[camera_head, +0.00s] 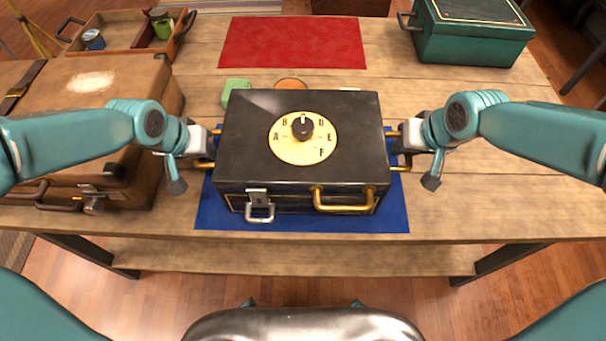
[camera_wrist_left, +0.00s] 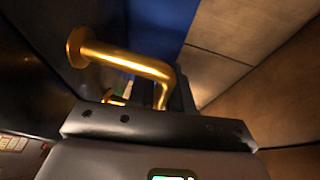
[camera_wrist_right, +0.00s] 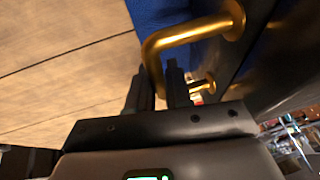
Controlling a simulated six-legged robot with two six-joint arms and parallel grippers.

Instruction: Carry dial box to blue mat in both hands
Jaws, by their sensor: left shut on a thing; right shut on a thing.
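The black dial box (camera_head: 245,150), with a cream lettered dial and black knob on its lid, is over the blue mat (camera_head: 300,220). The mat shows in front of it and at both sides. Whether the box rests on the mat or hangs just above it, I cannot tell. My left gripper (camera_head: 212,148) is shut on the brass handle at the box's left side; that handle shows in the left wrist view (camera_wrist_left: 130,62). My right gripper (camera_head: 397,148) is shut on the brass handle at its right side, seen in the right wrist view (camera_wrist_right: 190,35). The lid is closed.
A brown case (camera_head: 105,115) stands left of the box. A wooden tray (camera_head: 120,60) with cans is at the back left, a red mat (camera_head: 292,42) at the back, a green box (camera_head: 470,40) at the back right.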

